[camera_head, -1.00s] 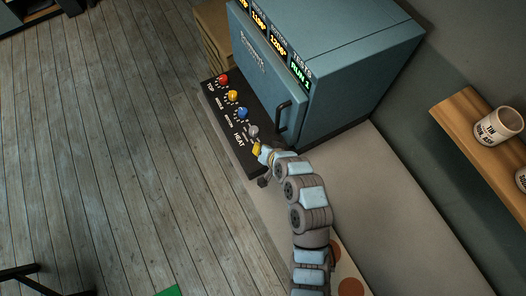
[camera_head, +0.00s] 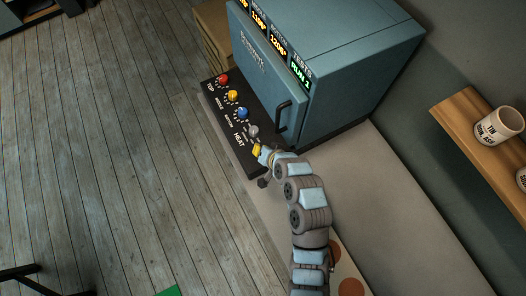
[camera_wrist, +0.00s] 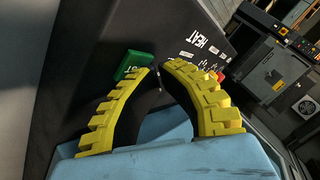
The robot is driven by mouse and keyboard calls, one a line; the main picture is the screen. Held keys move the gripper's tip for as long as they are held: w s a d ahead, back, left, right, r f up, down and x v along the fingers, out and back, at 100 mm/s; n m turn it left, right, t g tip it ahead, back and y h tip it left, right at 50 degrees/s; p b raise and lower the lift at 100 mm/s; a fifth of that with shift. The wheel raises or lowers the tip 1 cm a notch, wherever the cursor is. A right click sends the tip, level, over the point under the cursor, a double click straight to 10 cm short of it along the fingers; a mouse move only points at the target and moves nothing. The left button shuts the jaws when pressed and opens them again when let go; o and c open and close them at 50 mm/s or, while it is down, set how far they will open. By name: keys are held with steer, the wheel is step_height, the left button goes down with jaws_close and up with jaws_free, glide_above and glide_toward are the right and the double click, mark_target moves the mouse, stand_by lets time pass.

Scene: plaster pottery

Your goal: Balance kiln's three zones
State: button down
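The blue kiln (camera_head: 330,65) stands on the bench with its door closed. Its display strip (camera_head: 277,42) reads amber figures, one 1200°, and a green "RUN 1"; the top edge of the view cuts it. The black control panel (camera_head: 212,101) carries a red knob (camera_head: 223,80), a yellow knob (camera_head: 232,95), a blue knob (camera_head: 243,112) and a grey knob (camera_head: 253,131). My gripper (camera_wrist: 160,70) is at the panel's near end, beside the HEAT label. Its yellow fingertips are drawn together, with nothing visible held. A green button (camera_wrist: 136,62) is beside the left fingertip.
The bench top (camera_head: 375,185) right of my arm is clear. In the wrist view, dark machinery (camera_wrist: 270,70) stands beyond the panel. Wooden floor (camera_head: 95,150) lies open at left.

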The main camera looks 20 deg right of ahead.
steer(key=shift+f, duration=0.15)
steer(key=shift+r, duration=0.2)
stand_by(0.3)
steer(key=shift+r+p, duration=0.6)
steer(key=shift+r, duration=0.05)
steer(key=shift+r+p, duration=1.7)
steer(key=shift+r, duration=0.85)
